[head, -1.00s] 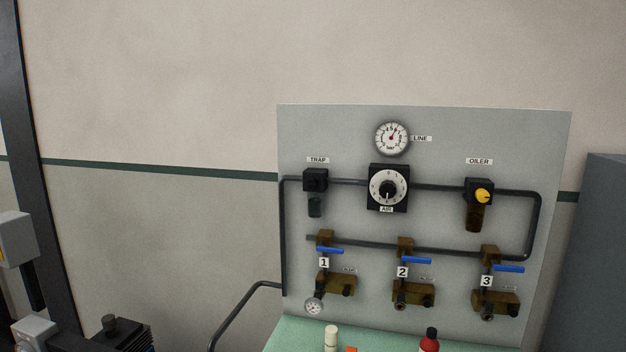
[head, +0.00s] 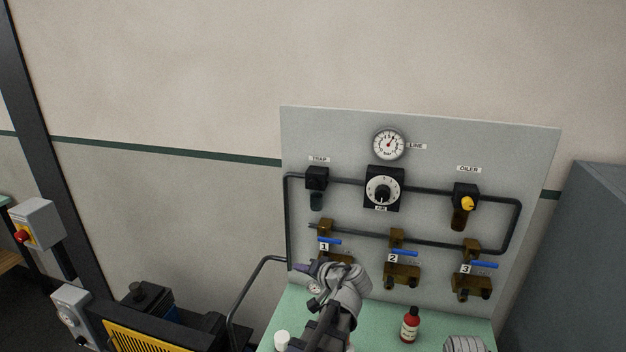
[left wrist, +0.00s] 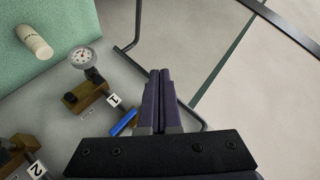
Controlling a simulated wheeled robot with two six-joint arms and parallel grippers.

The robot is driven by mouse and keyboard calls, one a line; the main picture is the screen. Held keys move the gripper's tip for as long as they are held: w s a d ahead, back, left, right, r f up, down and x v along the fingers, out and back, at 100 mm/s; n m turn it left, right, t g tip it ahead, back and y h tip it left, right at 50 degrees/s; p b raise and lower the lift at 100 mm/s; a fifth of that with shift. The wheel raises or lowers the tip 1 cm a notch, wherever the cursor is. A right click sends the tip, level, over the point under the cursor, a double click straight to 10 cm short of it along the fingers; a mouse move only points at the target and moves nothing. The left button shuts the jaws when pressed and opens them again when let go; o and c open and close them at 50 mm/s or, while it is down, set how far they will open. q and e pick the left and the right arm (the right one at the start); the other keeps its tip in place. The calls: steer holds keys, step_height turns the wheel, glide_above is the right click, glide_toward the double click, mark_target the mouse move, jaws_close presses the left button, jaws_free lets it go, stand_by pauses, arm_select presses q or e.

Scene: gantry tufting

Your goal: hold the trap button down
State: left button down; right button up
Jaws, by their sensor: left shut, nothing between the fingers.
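The trap (head: 317,178), a black block with a dark green bowl (head: 317,201) beneath it, sits at the upper left of the grey panel under the TRAP label. I cannot make out its button. My left gripper (head: 306,268) is shut and empty, below the trap and in front of the panel's lower left, apart from the trap. In the left wrist view its two dark fingers (left wrist: 160,75) lie together with nothing between them, and the trap is not seen there. My right gripper is not in view.
Valve 1's blue handle (head: 329,240) is just above my left gripper. The air regulator (head: 384,188) is right of the trap. A red bottle (head: 410,326) and a white bottle (left wrist: 35,42) stand on the green bench (head: 376,318). A bent pipe (head: 250,284) is at the left.

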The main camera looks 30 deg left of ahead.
mark_target(310, 183)
arm_select(q)
steer(key=w+a+r+m+t+y, duration=0.1)
steer(key=w+r+t+y, duration=0.2)
steer(key=r, duration=0.4)
steer(key=w+a+r+m+t+y, duration=0.1)
steer(key=w+r+t+y, duration=0.2)
steer(key=r, duration=0.5)
steer(key=shift+w+a+m, duration=0.25)
steer(key=shift+m, duration=0.15)
steer(key=shift+w+r, duration=0.1)
steer(key=shift+w, duration=0.1)
steer(key=shift+w+a, duration=0.35)
steer(key=shift+w, duration=1)
steer(key=shift+w+a, duration=0.35)
steer(key=shift+w, duration=1.05)
steer(key=shift+w+a, duration=0.35)
steer(key=shift+w, duration=1)
steer(key=shift+w, duration=0.1)
steer(key=shift+w+a, duration=0.1)
steer(key=shift+w, duration=0.2)
steer(key=shift+w+a, duration=0.1)
steer(key=shift+w, duration=0.4)
steer(key=shift+s, duration=0.1)
stand_by(0.4)
steer(key=shift+s+d, duration=0.2)
steer(key=shift+s, duration=0.6)
